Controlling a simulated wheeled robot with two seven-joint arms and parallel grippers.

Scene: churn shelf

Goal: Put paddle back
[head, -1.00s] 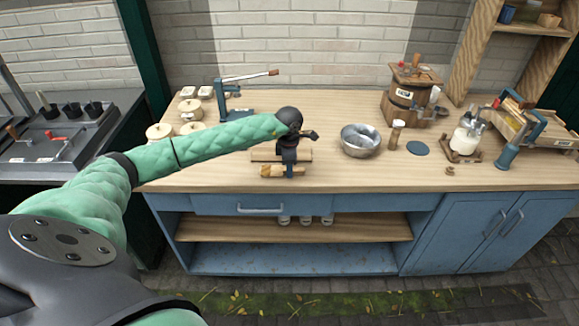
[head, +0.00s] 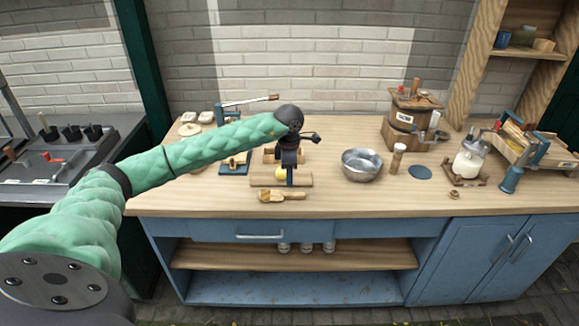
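A light wooden paddle-like piece (head: 287,196) with a narrow handle lies on the worktop near its front edge. Just behind it is a light wooden board or block (head: 262,178) with a small yellow lump (head: 281,173) on it. My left gripper (head: 290,183) points down over this board, behind the paddle-like piece, and looks clear of that piece. Its fingers are dark, small and seen edge-on, so whether they are open or shut is unclear. The gripper hides part of the board. My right gripper is out of view.
A metal bowl (head: 361,166), a wooden pestle-like piece (head: 397,158) and a dark round disc (head: 420,172) stand to the right. A wooden churn (head: 411,118) is behind them. A lever press (head: 236,162) is behind my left forearm. The front left worktop is clear.

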